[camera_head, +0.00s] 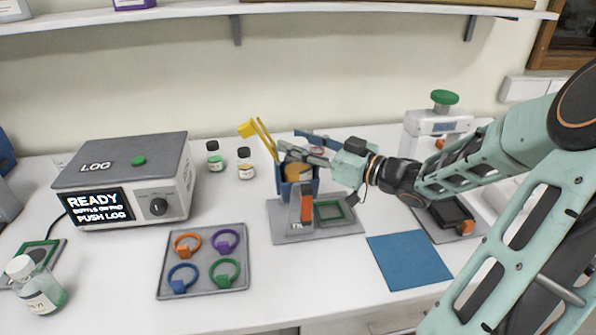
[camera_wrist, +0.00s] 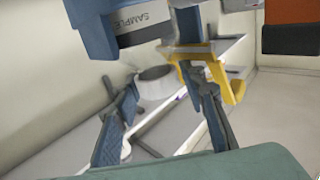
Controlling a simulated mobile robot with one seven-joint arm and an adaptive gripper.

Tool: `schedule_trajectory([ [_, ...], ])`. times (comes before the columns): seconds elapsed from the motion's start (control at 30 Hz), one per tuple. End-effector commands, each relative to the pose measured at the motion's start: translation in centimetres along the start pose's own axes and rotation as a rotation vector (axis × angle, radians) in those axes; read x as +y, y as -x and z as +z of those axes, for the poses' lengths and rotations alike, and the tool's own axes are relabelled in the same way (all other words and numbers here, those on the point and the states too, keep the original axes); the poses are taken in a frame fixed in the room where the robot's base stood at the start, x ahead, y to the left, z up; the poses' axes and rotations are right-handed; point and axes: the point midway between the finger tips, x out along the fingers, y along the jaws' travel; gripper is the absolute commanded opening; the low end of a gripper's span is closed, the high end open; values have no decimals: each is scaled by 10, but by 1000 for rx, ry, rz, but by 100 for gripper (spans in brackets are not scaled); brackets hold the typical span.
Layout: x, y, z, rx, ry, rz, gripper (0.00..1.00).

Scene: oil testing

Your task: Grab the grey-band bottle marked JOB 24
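No bottle shows a readable JOB 24 mark. A white-capped bottle (camera_head: 37,288) stands at the front left; its label is too small to read. Two small dark-capped bottles, one with green contents (camera_head: 214,158) and one amber (camera_head: 245,165), stand at the back. My gripper (camera_head: 299,153) is at the blue holder (camera_head: 284,184), by the amber container (camera_head: 298,173) in it. In the wrist view my gripper (camera_wrist: 165,100) has its fingers spread apart. A blurred grey-white round thing (camera_wrist: 154,83) shows between them; I cannot tell whether it is a bottle.
A LOG device (camera_head: 125,180) stands at left. A grey tray (camera_head: 203,286) holds several coloured rings. A blue mat (camera_head: 409,259) lies bare at right. A yellow part (camera_head: 247,129) rises beside my gripper, and its hook (camera_wrist: 236,91) is close to the right finger in the wrist view.

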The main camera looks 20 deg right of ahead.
Motion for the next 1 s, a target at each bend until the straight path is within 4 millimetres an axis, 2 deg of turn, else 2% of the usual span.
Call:
schedule_trajectory([
  [0.07, 0, 0, 0, 0, 0, 0, 27],
  [0.3, 0, 0, 0, -1, 0, 0, 1],
  [0.83, 0, 0, -1, 1, 0, -1, 0],
  [1.0, 0, 0, -9, 1, 2, 0, 0],
])
